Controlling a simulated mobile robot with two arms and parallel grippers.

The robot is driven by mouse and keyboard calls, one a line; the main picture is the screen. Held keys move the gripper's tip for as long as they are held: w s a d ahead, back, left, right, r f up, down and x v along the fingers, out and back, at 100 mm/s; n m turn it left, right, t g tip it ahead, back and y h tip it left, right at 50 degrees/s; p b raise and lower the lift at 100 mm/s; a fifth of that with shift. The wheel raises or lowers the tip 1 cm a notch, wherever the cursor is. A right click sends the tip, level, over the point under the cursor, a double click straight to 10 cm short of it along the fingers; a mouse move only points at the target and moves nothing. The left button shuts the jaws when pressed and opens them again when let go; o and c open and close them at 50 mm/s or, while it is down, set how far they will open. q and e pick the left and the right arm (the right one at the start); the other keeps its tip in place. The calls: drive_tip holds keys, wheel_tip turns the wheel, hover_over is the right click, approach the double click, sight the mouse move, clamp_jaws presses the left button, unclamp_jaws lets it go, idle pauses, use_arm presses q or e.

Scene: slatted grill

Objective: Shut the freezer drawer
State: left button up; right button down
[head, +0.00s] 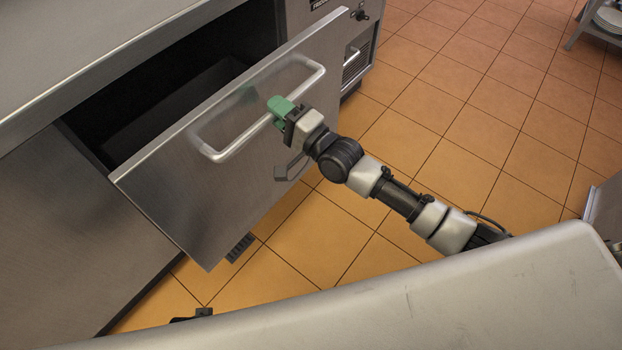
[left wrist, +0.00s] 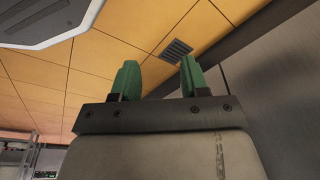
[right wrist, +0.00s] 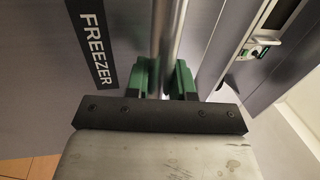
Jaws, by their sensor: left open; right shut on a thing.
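The freezer drawer (head: 175,205) is a steel front standing well out from the counter, with a dark open gap behind it. Its bar handle (head: 241,141) runs slantwise along the front. My right gripper (head: 279,108), with green fingers, is shut on the handle near its middle. In the right wrist view, the fingers of the right gripper (right wrist: 164,80) sit on either side of the handle bar (right wrist: 166,28), beside a FREEZER label (right wrist: 91,42). In the left wrist view, my left gripper (left wrist: 157,80) is open and empty, with bare floor beyond it.
The steel counter top (head: 130,45) overhangs the drawer opening. A unit with a vent grille (head: 355,62) stands right of the drawer. Another steel surface (head: 480,295) fills the near foreground. Orange floor tiles (head: 480,130) are clear to the right. A rack with plates (head: 608,18) stands far right.

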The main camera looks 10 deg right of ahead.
sight(262, 100)
use_arm(q)
drive_tip(key=shift+w+d+r+b, duration=0.1)
drive_tip(key=shift+w+r+b, duration=0.15)
drive_tip(key=shift+r, duration=0.55)
drive_tip(key=shift+w+a+r+b, duration=0.1)
drive_tip(key=shift+w+r+b, duration=0.2)
drive_tip(key=shift+r, duration=0.55)
drive_tip(key=shift+w+d+r+b, duration=0.1)
drive_tip(key=shift+w+r, duration=0.25)
drive_tip(key=shift+r, duration=0.45)
use_arm(e)
drive_tip(key=shift+f+x, duration=0.15)
drive_tip(key=shift+x, duration=0.65)
drive_tip(key=shift+f+x, duration=0.15)
drive_tip(key=shift+x, duration=0.7)
drive_tip(key=shift+w, duration=0.1)
drive_tip(key=shift+w+a, duration=0.2)
drive_tip(key=shift+w, duration=0.05)
drive_tip(key=shift+f+b+x, duration=0.2)
drive_tip(key=shift+b+x, duration=0.65)
drive_tip(key=shift+x, duration=0.2)
use_arm(q)
drive_tip(key=w+v, duration=0.1)
drive_tip(key=v, duration=0.6)
drive_tip(key=shift+w+r+t+b, duration=0.3)
drive_tip(key=shift+w+r+t, duration=0.1)
drive_tip(key=shift+w+r, duration=0.15)
use_arm(e)
drive_tip(key=shift+w+a, duration=0.4)
drive_tip(key=shift+w, duration=0.05)
